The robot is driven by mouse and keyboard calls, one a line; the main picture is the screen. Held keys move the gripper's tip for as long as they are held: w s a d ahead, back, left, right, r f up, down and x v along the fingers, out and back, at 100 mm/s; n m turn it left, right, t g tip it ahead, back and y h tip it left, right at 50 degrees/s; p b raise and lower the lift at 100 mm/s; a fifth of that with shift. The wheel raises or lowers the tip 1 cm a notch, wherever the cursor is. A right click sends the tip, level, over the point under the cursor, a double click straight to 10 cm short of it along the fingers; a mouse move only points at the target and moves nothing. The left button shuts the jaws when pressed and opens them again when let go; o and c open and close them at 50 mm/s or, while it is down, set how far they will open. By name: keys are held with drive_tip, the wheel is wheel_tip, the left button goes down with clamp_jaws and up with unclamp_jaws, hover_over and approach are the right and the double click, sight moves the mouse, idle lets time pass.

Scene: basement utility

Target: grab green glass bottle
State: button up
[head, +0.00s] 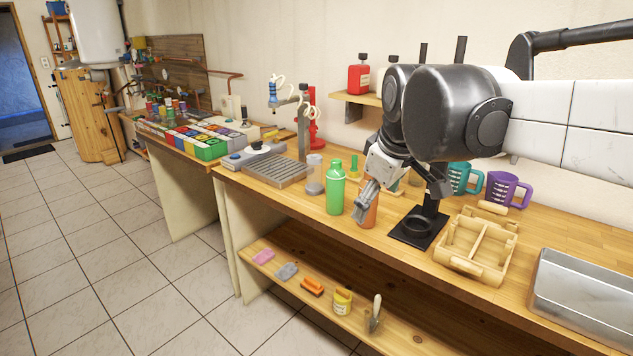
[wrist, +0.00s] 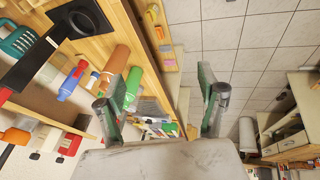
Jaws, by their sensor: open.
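The green bottle (head: 335,190) stands upright near the front edge of the wooden workbench, just left of my gripper (head: 362,203) in the head view. In the wrist view the green bottle (wrist: 134,82) shows partly behind the left finger. My gripper's fingers (wrist: 163,90) are spread apart in the wrist view, with nothing held between them. An orange-brown bottle (head: 370,214) stands close behind my gripper in the head view and is partly hidden by it. It also shows left of the green bottle in the wrist view (wrist: 118,61).
A clear jar (head: 314,176) stands left of the green bottle. A black stand (head: 418,229), a wooden caddy (head: 478,246), teal and purple mugs (head: 503,189) and a metal tray (head: 585,295) lie to the right. A lower shelf (head: 330,268) holds small items. Floor space in front is free.

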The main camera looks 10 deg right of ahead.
drive_tip(key=w+r+n+g+p, duration=0.1)
drive_tip(key=w+r+n+p, duration=0.3)
drive_tip(key=w, duration=0.7)
drive_tip(key=n+g+p, duration=0.4)
drive_tip(key=n+p, duration=0.2)
drive_tip(key=n, duration=0.8)
hover_over(334, 161)
drive_tip(key=f, duration=0.2)
drive_tip(key=s+f, duration=0.1)
drive_tip(key=f, duration=0.1)
drive_tip(key=shift+w+f, duration=0.1)
drive_tip(key=shift+f, duration=0.25)
wheel_tip(334, 161, down, 8)
drive_tip(key=shift+r+p, duration=0.1)
drive_tip(key=shift+p, duration=0.35)
drive_tip(key=shift+s+d+f+p, duration=0.15)
drive_tip(key=shift+f+p, duration=0.15)
drive_tip(key=shift+f, duration=1.05)
drive_tip(key=shift+s+d+f+p, duration=0.1)
drive_tip(key=shift+f+p, duration=0.15)
drive_tip(key=shift+f, duration=1.1)
clamp_jaws()
